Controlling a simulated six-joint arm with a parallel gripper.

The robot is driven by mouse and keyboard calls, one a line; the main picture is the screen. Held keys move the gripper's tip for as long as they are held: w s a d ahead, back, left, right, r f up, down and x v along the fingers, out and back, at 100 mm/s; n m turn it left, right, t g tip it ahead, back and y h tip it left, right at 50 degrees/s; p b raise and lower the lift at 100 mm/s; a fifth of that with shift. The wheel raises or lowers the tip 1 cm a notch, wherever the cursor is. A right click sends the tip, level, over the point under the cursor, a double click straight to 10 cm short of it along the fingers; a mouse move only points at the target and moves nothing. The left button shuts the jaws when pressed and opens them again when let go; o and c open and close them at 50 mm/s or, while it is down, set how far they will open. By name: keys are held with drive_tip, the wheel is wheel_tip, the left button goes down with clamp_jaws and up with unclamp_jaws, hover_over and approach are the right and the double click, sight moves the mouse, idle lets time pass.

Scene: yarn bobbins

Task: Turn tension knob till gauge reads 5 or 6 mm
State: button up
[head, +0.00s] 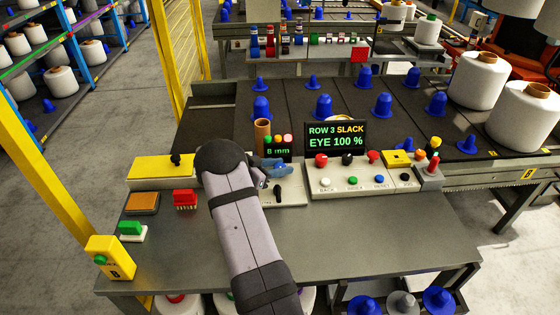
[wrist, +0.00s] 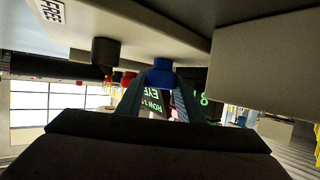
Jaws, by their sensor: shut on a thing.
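The gauge display (head: 278,152) reads 8 mm in green, and green, orange and pinkish lights sit just above it. The tension knob (wrist: 161,73) is blue and shows between my fingertips in the wrist view. My gripper (head: 274,166) is shut on it, just below the gauge in the head view. The gripper's fingers (wrist: 160,90) also show in the wrist view, one on each side of the knob. The screen (head: 336,135) reads ROW 3 SLACK, EYE 100 %.
A button panel (head: 360,185) with several coloured buttons stands right of the gripper. A small black lever (head: 278,192) is just below it. A brown tube (head: 262,135) stands behind the gauge. The front of the grey table (head: 400,245) is clear.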

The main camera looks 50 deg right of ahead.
drive_tip(key=shift+f+m+g+y+b, duration=0.15)
drive_tip(key=shift+m+g+y+b, duration=0.4)
drive_tip(key=shift+m+g, duration=0.95)
drive_tip(key=shift+m+g+y+b, duration=0.25)
drive_tip(key=shift+m+g+b, duration=0.15)
drive_tip(key=shift+g+b, duration=0.1)
drive_tip(key=o, duration=1)
drive_tip(key=shift+r, duration=0.2)
drive_tip(key=shift+b+v, duration=0.5)
drive_tip(key=shift+v, duration=3.2)
